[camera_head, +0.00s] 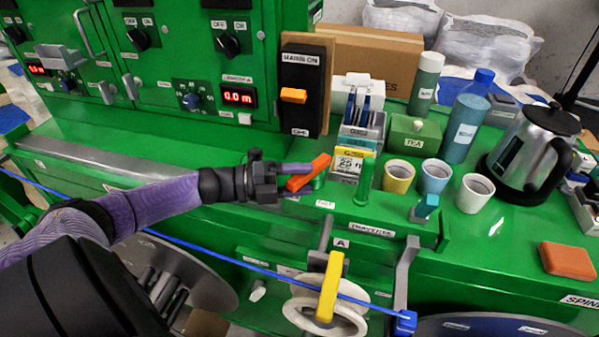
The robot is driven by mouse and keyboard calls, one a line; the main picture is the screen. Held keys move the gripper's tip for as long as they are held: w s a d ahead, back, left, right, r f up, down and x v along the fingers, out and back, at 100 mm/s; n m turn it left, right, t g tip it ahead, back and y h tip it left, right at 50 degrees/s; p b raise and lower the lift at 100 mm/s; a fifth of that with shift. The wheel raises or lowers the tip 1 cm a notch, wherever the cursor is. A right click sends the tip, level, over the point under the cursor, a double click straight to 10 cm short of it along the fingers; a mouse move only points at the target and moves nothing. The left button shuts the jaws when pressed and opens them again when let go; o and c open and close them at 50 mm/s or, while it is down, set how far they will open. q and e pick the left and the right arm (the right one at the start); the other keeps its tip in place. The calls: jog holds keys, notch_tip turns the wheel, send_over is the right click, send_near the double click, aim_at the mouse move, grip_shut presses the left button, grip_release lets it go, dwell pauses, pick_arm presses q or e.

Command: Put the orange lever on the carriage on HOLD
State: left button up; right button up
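The orange lever (316,169) sits on a green pivot on the green carriage (400,236), above the TRAVELLER label. It slants, with its right end higher. A small white label (325,204) stands just below it, too small to read surely. My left gripper (305,180) comes in from the left and is open. Its two grey fingers stand apart, one above and one below the lever's left end. I cannot tell whether either finger touches the lever. My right gripper is out of view.
A green post (364,182) stands just right of the lever, with cups (398,177) and a kettle (532,150) beyond. A black switch board (305,85) with another orange handle is behind. A blue cable (215,252) runs below my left arm, past a yellow lever (330,285).

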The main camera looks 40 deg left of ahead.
pick_arm(q)
jog(key=p+v, duration=0.1)
jog(key=v, duration=0.9)
